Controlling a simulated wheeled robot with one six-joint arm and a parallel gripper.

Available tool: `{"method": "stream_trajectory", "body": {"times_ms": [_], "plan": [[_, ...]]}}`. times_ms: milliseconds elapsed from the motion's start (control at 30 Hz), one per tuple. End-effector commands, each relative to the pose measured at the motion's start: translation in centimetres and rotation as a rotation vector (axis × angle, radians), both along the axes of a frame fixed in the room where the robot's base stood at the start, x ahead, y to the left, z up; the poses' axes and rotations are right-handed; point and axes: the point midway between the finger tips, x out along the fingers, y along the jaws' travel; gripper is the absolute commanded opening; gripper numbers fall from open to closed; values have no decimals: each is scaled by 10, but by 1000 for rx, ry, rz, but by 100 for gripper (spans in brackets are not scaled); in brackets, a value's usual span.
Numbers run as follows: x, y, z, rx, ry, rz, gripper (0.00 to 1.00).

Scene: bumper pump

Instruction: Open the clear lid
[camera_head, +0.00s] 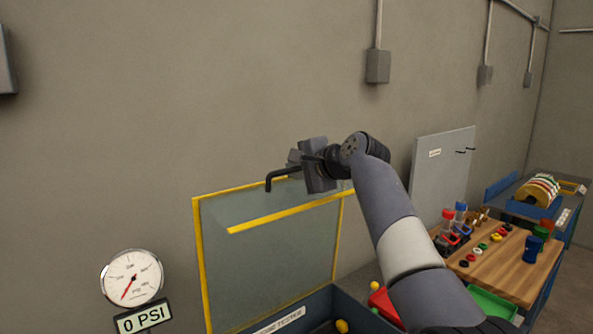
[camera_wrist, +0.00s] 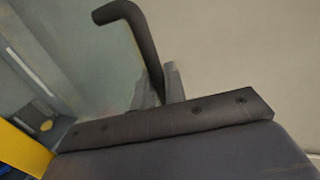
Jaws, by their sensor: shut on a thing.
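The clear lid (camera_head: 270,245) stands raised above a dark blue box (camera_head: 305,310) in the head view. It is a see-through panel with yellow edging, and a yellow bar (camera_head: 285,214) crosses it at a slant. My gripper (camera_head: 298,165) is at the lid's upper right, shut on a black bent handle (camera_head: 281,176). The handle also shows in the wrist view (camera_wrist: 142,40), rising from between my fingertips (camera_wrist: 160,88). Where the handle joins the lid is hidden by my gripper.
A round gauge (camera_head: 132,277) is at the lower left, above a "0 PSI" display (camera_head: 143,317). A wooden-topped table (camera_head: 515,265) with bottles and coloured rings stands at the right. A grey panel (camera_head: 440,180) is behind my arm. The wall above my gripper is bare.

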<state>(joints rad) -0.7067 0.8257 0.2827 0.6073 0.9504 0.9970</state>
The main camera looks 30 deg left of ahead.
Motion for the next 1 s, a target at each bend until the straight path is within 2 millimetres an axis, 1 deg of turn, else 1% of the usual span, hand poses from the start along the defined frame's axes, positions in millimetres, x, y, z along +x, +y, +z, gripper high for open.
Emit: {"method": "stream_trajectory", "body": {"times_ms": [100, 133, 333, 567, 700, 767, 867, 1000], "plan": [[0, 0, 1, 2, -1, 0, 0], [0, 0, 1, 2, -1, 0, 13], [0, 0, 1, 1, 0, 0, 30], [0, 0, 0, 1, 0, 0, 30], [-1, -5, 1, 1, -1, -1, 30], [-3, -10, 3, 3, -1, -1, 30], [-8, -23, 8, 4, -4, -3, 30], [-17, -47, 19, 9, -7, -4, 30]]}}
